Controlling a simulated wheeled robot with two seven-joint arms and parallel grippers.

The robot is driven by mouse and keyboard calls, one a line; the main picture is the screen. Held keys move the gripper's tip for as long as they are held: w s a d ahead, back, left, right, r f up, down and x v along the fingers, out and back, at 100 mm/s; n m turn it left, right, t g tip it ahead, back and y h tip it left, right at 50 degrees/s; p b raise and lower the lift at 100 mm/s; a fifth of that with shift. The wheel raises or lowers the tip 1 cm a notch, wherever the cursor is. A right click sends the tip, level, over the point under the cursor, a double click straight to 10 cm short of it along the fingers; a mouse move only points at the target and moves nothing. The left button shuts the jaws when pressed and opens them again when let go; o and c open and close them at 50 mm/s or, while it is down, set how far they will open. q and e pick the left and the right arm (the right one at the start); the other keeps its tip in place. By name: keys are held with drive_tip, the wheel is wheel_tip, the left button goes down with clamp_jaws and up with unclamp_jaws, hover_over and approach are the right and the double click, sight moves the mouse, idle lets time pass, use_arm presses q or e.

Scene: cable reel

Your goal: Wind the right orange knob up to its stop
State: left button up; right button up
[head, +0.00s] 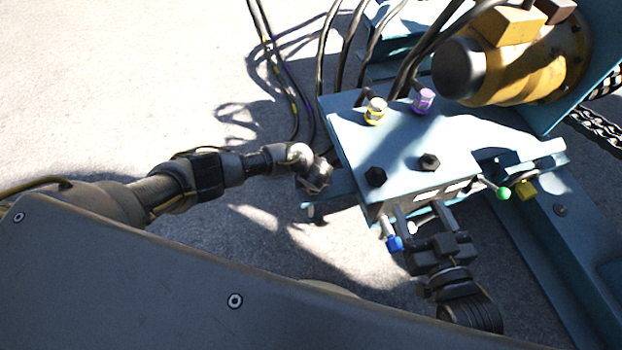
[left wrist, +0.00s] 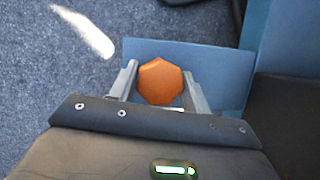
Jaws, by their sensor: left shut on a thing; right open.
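An orange knob (left wrist: 160,82) with a faceted rim shows in the left wrist view, against a blue plate. My left gripper (left wrist: 163,88) is shut on it, one grey finger on each side. In the head view my left gripper (head: 318,178) is at the left side of the blue console (head: 400,150), and the knob is hidden there. I cannot tell from these views whether this is the right orange knob. My right gripper (head: 422,214) is open at the console's front face, seemingly empty.
A blue-tipped lever (head: 394,243) is beside my right gripper. A green-tipped lever (head: 503,193) and a yellow block (head: 525,190) are farther right. Yellow (head: 375,111) and purple (head: 423,101) connectors stand on the console. Black cables run behind it. Open concrete lies at the left.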

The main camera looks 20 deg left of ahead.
use_arm(q)
drive_tip(key=shift+n+y+p, duration=0.4)
drive_tip(key=shift+n+p, duration=0.05)
drive_tip(key=shift+n, duration=0.35)
use_arm(e)
drive_tip(key=shift+s+d+f+m+g+h, duration=0.2)
drive_tip(key=shift+d+f+g+h, duration=0.4)
drive_tip(key=shift+f, duration=0.4)
drive_tip(key=shift+s+d+f+m+g+h, duration=0.2)
drive_tip(key=shift+d+f+g+h, duration=0.3)
drive_tip(key=shift+d+f, duration=0.4)
drive_tip(key=shift+a, duration=0.1)
use_arm(q)
drive_tip(key=o, duration=1)
drive_tip(key=shift+c, duration=0.2)
use_arm(e)
drive_tip(key=shift+f, duration=0.1)
